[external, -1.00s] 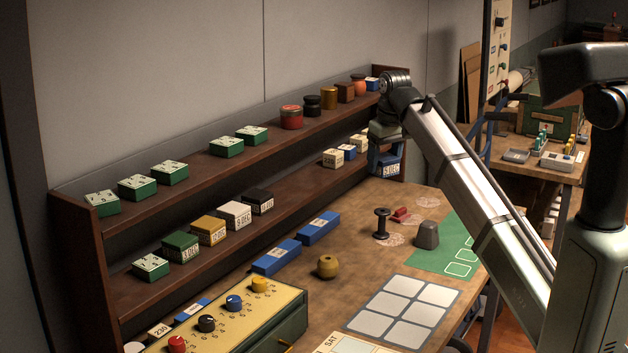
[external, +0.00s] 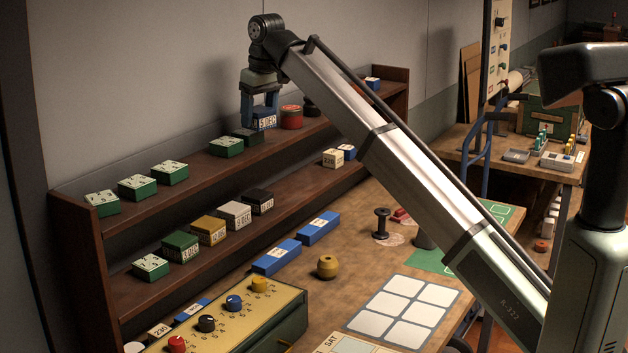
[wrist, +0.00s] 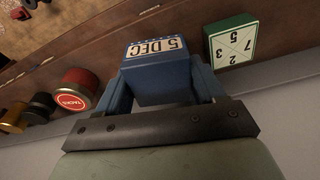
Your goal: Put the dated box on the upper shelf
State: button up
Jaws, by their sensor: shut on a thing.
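The dated box (external: 263,120) is blue with a white label reading 5 DEC. My gripper (external: 260,104) is shut on it and holds it upright at the upper shelf (external: 192,190), between a green numbered box (external: 227,147) and a red tin (external: 291,118). I cannot tell whether its underside touches the shelf. In the wrist view the box (wrist: 157,68) sits between my blue fingers, label showing. The green box (wrist: 232,40) is to its right there and the red tin (wrist: 80,89) to its left, both apart from it.
More green boxes (external: 137,188) stand along the upper shelf's left part. The lower shelf holds several dated boxes, including a yellow one (external: 208,231) and a white one (external: 234,215). Blue boxes (external: 318,229) and a yellow knob-shaped piece (external: 327,267) are on the bench.

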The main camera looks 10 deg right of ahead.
jog(key=n, duration=0.2)
send_over(198, 165)
jog(key=shift+s+d+r, duration=0.2)
jog(key=shift+r, duration=0.25)
jog(key=shift+f, duration=2.45)
jog(key=shift+f, duration=0.1)
jog(key=o, duration=1.1)
jog(key=shift+s+d+r, duration=0.15)
jog(key=shift+s+r, duration=0.05)
jog(key=shift+r, duration=1.25)
jog(key=shift+s+d+r, duration=0.1)
jog(key=shift+s+r, duration=0.05)
jog(key=shift+r, duration=1.25)
